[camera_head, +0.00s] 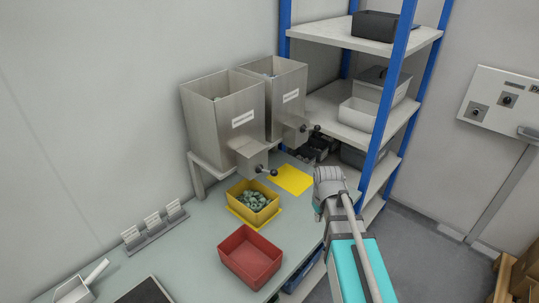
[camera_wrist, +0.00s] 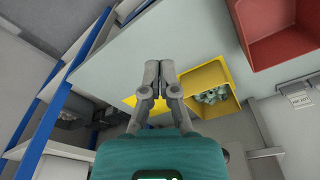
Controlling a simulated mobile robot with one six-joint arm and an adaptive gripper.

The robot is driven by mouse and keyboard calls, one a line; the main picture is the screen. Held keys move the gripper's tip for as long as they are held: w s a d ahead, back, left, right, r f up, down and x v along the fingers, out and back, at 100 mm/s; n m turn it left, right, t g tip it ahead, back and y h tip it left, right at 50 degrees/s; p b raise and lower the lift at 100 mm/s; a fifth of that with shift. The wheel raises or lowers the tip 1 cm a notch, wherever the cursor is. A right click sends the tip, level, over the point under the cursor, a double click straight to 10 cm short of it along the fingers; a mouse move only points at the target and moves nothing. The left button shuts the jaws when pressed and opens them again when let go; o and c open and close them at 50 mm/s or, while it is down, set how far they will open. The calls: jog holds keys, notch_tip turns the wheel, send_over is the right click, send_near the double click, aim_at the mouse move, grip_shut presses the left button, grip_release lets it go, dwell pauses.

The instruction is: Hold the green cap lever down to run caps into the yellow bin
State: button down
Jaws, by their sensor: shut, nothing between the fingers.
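The yellow bin (camera_head: 262,215) stands on the table under the nearer metal hopper (camera_head: 208,118) and holds many green caps (camera_head: 252,199). A lever with a black knob (camera_head: 272,172) sticks out of that hopper's outlet. It is at the upper end of its outlet box, with nothing touching it. My gripper (camera_wrist: 158,70) is shut and empty in the wrist view, beside the yellow bin (camera_wrist: 185,82) and apart from it. In the head view my arm's end is right of the bin and lever, and my fingers are hidden. The hopper labels are too small to read.
A second hopper (camera_head: 286,85) with its own knobbed lever (camera_head: 316,127) stands behind, above a yellow mat (camera_head: 290,180). A red bin (camera_head: 250,257) is in front of the yellow one. A blue-posted shelf (camera_head: 385,110) stands at the back right. Card holders (camera_head: 155,228) are at left.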

jog(key=w+a+r+n+t+p, duration=0.1)
jog(key=w+a+r+n+p, duration=0.3)
jog(key=w+a+r+p, duration=0.3)
jog(key=w+a+r+n+t+y+p, duration=0.1)
jog(key=w+a+r+n+p, duration=0.3)
jog(key=w+a+r+p, duration=0.4)
jog(key=a+r+p, duration=0.3)
jog(key=r, duration=0.2)
jog(key=shift+w+f, duration=0.1)
jog(key=b, duration=1)
send_over(269, 172)
jog(key=a, duration=0.1)
notch_tip(269, 172, down, 10)
jog(key=shift+s+d+f+b, duration=0.3)
jog(key=shift+d+f+b, duration=0.15)
jog(key=shift+f+b, duration=0.3)
jog(key=shift+s+d+f+b, duration=0.25)
jog(key=shift+d+f+b, duration=0.25)
jog(key=shift+b, duration=0.3)
jog(key=shift+a, duration=0.1)
jog(key=shift+s+a+f, duration=0.15)
jog(key=shift+a+f, duration=0.05)
